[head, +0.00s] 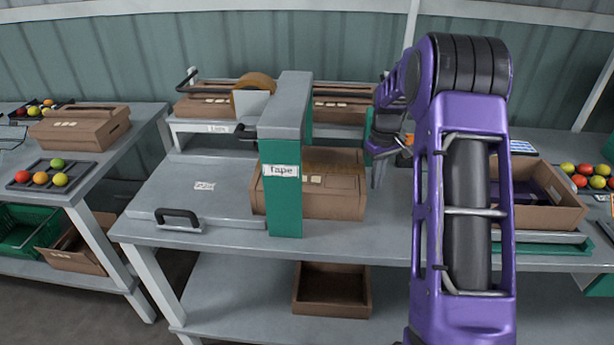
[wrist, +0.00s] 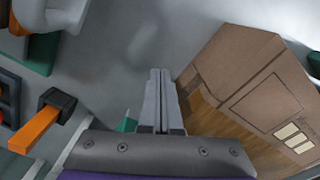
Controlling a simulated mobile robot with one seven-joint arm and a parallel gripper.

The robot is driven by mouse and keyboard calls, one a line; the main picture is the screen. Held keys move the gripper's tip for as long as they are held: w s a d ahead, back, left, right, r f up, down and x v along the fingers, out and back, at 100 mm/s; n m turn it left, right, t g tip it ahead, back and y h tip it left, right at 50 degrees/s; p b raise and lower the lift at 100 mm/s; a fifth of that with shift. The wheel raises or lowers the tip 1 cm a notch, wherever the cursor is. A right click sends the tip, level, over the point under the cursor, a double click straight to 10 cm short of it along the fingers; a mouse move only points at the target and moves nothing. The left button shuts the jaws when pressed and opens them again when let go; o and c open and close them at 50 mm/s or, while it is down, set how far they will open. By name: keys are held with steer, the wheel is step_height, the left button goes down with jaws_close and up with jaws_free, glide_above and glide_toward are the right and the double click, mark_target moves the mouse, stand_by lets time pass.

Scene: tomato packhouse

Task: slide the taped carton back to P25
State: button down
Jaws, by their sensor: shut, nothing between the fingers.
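The brown carton (head: 345,200) stands on the grey bench, partly hidden behind the green post marked "tape" (head: 283,215). In the wrist view the carton (wrist: 258,75) fills the right side, with brown tape along one edge and pale labels. My gripper (head: 377,182) is just right of the carton in the head view, pointing down. In the wrist view its fingers (wrist: 160,75) are together and empty, beside the carton with a narrow gap at the tips. I cannot read any P25 mark.
A grey flat panel with a handle (head: 178,218) lies left of the post. A raised shelf (head: 205,126) with cartons and a tape roll (head: 254,82) stands behind. An open carton (head: 548,215) stands at right. An empty box (head: 330,308) sits on the lower shelf.

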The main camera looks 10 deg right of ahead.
mark_target(324, 176)
stand_by(0.5)
steer(key=shift+w+a+p, duration=0.3)
steer(key=shift+w+a, duration=0.15)
steer(key=shift+a, duration=1.8)
steer(key=shift+w+a+p, duration=0.25)
steer(key=shift+w+a, duration=0.25)
steer(key=shift+a, duration=1.8)
steer(key=shift+w+a+p, duration=0.3)
steer(key=shift+w+a, duration=0.15)
steer(key=shift+a, duration=1.8)
